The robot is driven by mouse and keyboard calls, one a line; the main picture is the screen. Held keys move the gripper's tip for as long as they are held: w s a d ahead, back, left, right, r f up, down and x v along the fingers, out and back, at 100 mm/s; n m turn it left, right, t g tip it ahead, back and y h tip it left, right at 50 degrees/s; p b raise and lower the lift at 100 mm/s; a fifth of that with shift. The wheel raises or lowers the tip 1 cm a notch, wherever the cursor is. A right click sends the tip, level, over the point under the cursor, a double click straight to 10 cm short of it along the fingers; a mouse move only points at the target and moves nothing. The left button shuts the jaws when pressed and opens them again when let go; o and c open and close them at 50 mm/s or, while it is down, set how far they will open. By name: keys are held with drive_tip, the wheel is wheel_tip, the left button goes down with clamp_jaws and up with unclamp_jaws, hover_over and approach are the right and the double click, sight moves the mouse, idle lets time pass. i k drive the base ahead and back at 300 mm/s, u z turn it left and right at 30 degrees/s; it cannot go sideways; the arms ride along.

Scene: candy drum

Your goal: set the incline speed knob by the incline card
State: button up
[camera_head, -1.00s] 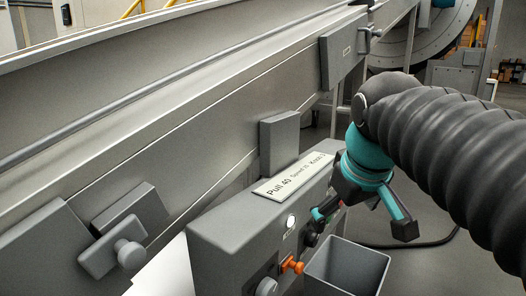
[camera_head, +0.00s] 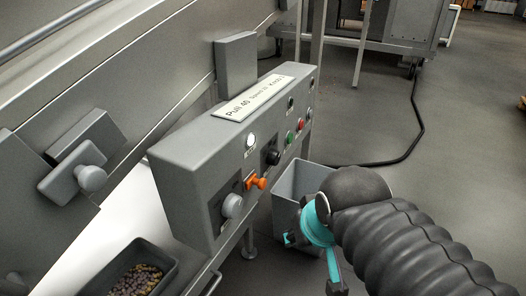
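The incline card (camera_head: 253,98) is a pale plate lying on top of the grey control box. I can read "Pull 40" on it; the smaller words, including one that looks like "Knob", are not sure. A black knob (camera_head: 272,157) is on the box's front face, and I cannot tell for certain that it is the incline speed knob. A grey round knob (camera_head: 232,206) sits lower left, with an orange handle (camera_head: 257,182) between them. My gripper (camera_head: 312,262), teal and dark, points down right of the box, apart from the knobs. Its fingers are spread and look empty.
A grey open bin (camera_head: 289,186) stands right beside the box, partly behind my gripper. The box (camera_head: 172,175) also carries a lit white button (camera_head: 251,140), a green button (camera_head: 290,138) and a red button (camera_head: 300,124). A tray of candy (camera_head: 112,284) is lower left.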

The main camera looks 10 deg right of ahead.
sight(274, 157)
drive_tip(key=u, duration=1.65)
drive_tip(key=k, duration=0.8)
drive_tip(key=z, duration=1.75)
